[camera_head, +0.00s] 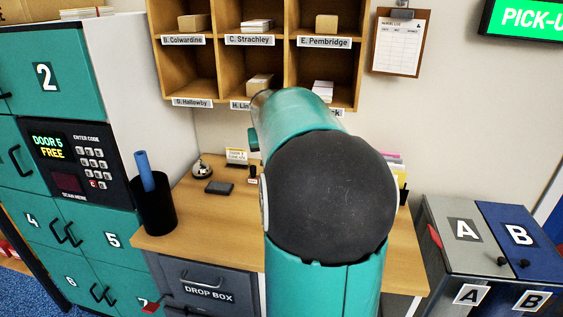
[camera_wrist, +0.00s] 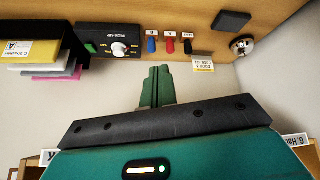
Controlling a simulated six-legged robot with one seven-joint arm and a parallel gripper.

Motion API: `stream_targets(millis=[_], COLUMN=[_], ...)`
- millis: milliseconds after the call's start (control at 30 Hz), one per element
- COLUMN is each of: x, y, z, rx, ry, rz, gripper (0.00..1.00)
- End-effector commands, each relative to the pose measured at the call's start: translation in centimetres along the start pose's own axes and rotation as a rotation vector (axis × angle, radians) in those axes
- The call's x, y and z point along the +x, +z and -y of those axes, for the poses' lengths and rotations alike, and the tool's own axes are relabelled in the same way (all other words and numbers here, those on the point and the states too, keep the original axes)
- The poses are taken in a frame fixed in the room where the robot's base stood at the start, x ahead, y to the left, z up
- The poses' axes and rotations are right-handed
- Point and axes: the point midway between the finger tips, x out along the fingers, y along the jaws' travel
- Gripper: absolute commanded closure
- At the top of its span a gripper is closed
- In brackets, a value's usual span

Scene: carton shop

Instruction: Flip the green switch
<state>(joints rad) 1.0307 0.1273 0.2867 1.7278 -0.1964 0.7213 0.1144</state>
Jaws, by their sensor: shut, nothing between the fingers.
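A small green switch (camera_wrist: 90,47) sits at the left end of a black panel (camera_wrist: 108,57) on the desk in the wrist view, where the scene appears upside down. Whether it is up or down is too small to tell. My gripper (camera_wrist: 157,76) is shut and empty, its green fingers pointing toward the desk. In the picture the fingertips are below and to the right of the switch, apart from it.
A white knob (camera_wrist: 119,49) is beside the switch. Pigeonholes (camera_head: 218,55) hang above the desk (camera_head: 200,240); lockers (camera_head: 85,240) stand left.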

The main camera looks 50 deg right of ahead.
Motion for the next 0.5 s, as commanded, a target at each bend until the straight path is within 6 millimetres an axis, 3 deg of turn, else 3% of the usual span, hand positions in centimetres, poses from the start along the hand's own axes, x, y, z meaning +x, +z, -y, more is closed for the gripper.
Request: stream_targets(millis=[33, 100, 233, 300, 400, 500], x=[2.3, 4.6, 7.6, 8.6, 9.3, 9.5], y=[-1.1, -2.1, -2.8, -2.9, -2.8, -2.8], z=[-4.0, -8.8, -16.1, -18.7, -21.1, -21.8], rx=[0.062, 0.130, 0.231, 0.267, 0.300, 0.310], ry=[0.022, 0.046, 0.078, 0.089, 0.099, 0.102], rz=[0.003, -0.004, -0.019, -0.026, -0.033, -0.037], gripper=[1.00, 1.00, 1.00, 1.00, 1.00, 1.00])
